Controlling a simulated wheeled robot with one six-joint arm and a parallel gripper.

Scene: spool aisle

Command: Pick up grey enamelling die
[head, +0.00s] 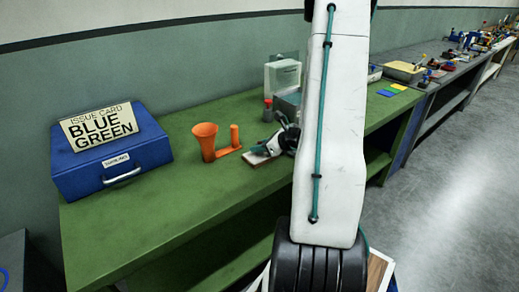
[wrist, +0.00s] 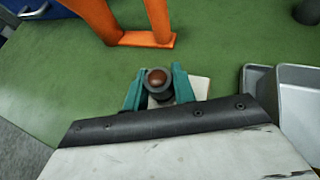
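A small dark grey cylinder with a brown round top (wrist: 157,80), which looks like the enamelling die, stands between the teal fingers of my gripper (wrist: 159,92) in the wrist view. The fingers flank it closely on both sides; whether they press on it is not clear. A pale flat board (wrist: 201,87) lies below and beside it. In the head view my gripper (head: 283,138) is low over the green bench, by the board (head: 258,158). The die cannot be made out there, and my arm covers part of the bench.
An orange stand with a cup and post (head: 207,142) is close left of my gripper. A blue case with an issue card (head: 112,167) sits farther left. Behind are a red-topped grey cylinder (head: 268,111) and a pale box (head: 283,75). Grey trays (wrist: 298,100) lie right in the wrist view.

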